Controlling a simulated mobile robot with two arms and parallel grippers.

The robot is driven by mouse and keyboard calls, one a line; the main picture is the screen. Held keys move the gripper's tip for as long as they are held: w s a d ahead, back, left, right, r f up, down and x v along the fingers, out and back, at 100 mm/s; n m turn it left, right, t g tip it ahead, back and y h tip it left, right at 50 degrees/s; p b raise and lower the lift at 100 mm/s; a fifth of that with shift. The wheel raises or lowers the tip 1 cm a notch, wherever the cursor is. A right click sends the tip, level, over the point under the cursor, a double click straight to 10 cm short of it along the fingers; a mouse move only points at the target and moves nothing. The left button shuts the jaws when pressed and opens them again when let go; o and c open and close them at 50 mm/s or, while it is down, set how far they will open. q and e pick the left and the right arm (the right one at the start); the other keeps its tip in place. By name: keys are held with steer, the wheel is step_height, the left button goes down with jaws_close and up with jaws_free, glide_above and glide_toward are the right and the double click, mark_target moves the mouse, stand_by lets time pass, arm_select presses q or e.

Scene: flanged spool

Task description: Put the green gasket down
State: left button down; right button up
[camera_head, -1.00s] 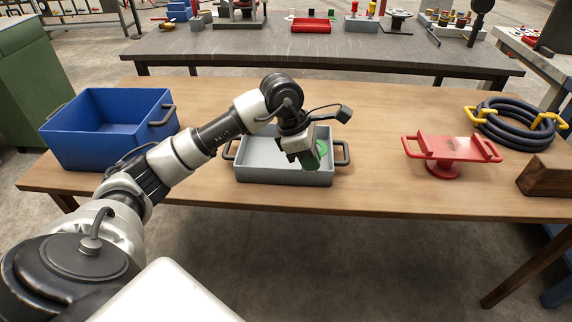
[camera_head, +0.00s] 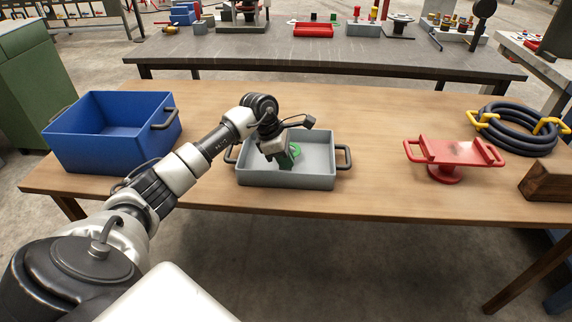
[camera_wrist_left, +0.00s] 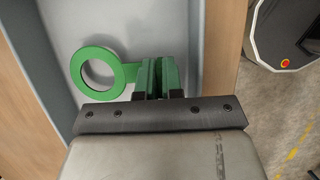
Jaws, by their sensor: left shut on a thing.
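The green gasket (camera_wrist_left: 79,61) is a flat ring with a tab at one side. It also shows, small, in the head view (camera_head: 295,151). My left gripper (camera_wrist_left: 158,92) is shut on the tab, with green between its fingers. My right gripper is not in view.
A blue bin (camera_head: 88,158) stands left of the tray. Bare wood lies between tray and spool.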

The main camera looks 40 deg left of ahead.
arm_select(q)
step_height(320, 180, down, 2)
steer(key=shift+f, duration=0.15)
steer(key=shift+f, duration=0.2)
steer(key=c, duration=1.3)
jaws_free()
steer(key=shift+r, duration=0.1)
steer(key=shift+r, duration=0.2)
steer(key=v, duration=1.2)
